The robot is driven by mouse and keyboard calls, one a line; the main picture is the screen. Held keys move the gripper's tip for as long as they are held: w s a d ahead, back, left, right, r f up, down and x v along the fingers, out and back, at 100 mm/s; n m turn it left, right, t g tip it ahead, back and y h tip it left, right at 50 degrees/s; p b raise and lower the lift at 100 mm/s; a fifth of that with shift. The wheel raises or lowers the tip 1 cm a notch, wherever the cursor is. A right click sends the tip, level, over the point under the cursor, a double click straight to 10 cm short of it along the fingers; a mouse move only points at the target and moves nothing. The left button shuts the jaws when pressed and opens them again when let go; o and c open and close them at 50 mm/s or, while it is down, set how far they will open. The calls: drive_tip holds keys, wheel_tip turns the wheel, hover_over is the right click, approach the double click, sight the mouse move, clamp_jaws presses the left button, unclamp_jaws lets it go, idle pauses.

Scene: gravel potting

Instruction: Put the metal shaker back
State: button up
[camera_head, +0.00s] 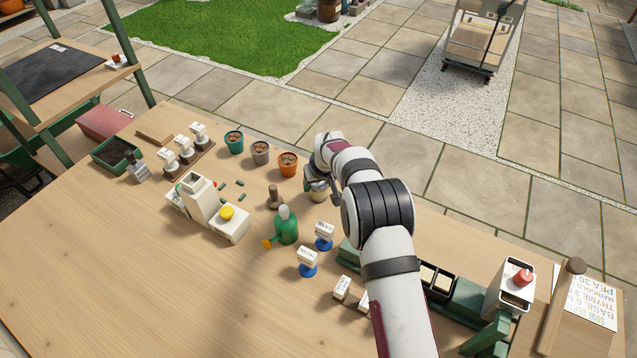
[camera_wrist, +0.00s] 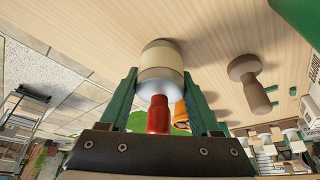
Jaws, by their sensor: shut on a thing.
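My gripper (camera_head: 318,178) is at the far side of the bench, right of the green watering can. Its two green fingers show in the wrist view (camera_wrist: 163,105), one on each side of a round container with a cream band and a shiny silvery end. This looks like the metal shaker (camera_wrist: 160,62), and the gripper is shut on it. In the head view the shaker (camera_head: 318,193) is partly hidden by my gripper. A red piece shows against its silvery end in the wrist view. I cannot tell whether its base touches the bench.
A wooden tamper (camera_head: 275,198) and the watering can (camera_head: 286,226) stand close on the left. Several pots, including an orange pot (camera_head: 288,164), line the far edge. Blue-based label holders (camera_head: 324,238) stand nearer. A dark divided tray (camera_head: 438,281) is right of my arm. The left front bench is clear.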

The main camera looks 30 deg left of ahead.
drive_tip(key=shift+f, duration=0.1)
drive_tip(key=o, duration=1.1)
drive_tip(key=v, duration=1.2)
drive_tip(key=s+d+r+m+g+h, duration=0.1)
drive_tip(key=s+d+r+m, duration=0.3)
drive_tip(key=d, duration=0.5)
drive_tip(key=s+d+r+m, duration=0.1)
drive_tip(key=s+d+r, duration=0.1)
drive_tip(key=d+r, duration=0.45)
drive_tip(key=s+d+m, duration=0.3)
drive_tip(key=s+d, duration=0.2)
drive_tip(key=s, duration=0.3)
drive_tip(key=s+d+f+m+g, duration=0.1)
drive_tip(key=s+d+m, duration=0.2)
drive_tip(key=s+d, duration=0.3)
drive_tip(key=s+d+m+g, duration=0.1)
drive_tip(key=s+d+m, duration=0.2)
drive_tip(key=s+d, duration=0.3)
drive_tip(key=shift+s+f+m, duration=0.15)
drive_tip(key=shift+s+m, duration=0.15)
drive_tip(key=shift+s, duration=2.5)
